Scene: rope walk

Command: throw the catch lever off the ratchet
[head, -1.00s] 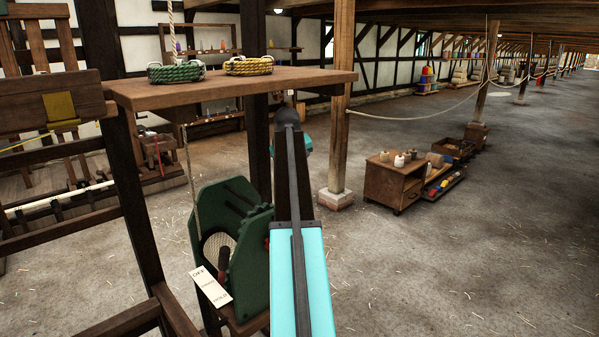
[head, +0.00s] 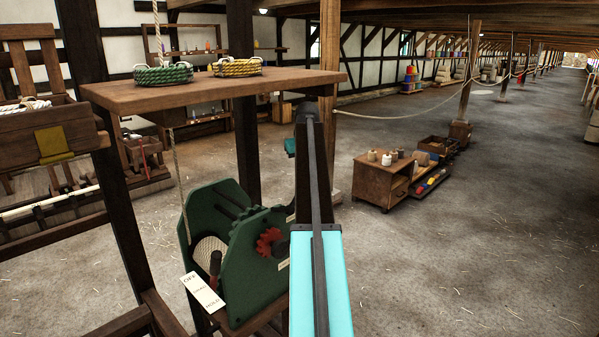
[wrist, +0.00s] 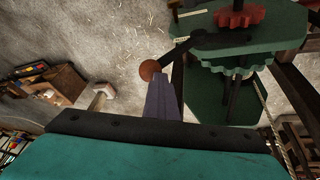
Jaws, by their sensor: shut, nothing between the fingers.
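The green winch frame (head: 240,285) stands below a wooden shelf in the head view, with a red toothed wheel (head: 268,243) on its side. A short lever with a red-brown grip (head: 215,264) stands upright beside a white plate (head: 203,293) marked OFF and HOLD. In the wrist view a dark arm ends in an orange-brown ball knob (wrist: 150,70); I cannot tell if it is the same lever. The red wheel (wrist: 240,18) shows there too. My gripper (wrist: 159,84) is shut and empty, close beside the knob; contact is unclear. My arm hides it in the head view.
The wooden shelf (head: 215,92) holds green and yellow rope coils above the winch. Dark timber posts (head: 120,200) stand to the left. A small wooden cabinet (head: 381,182) stands on the right; the floor around it is mostly open.

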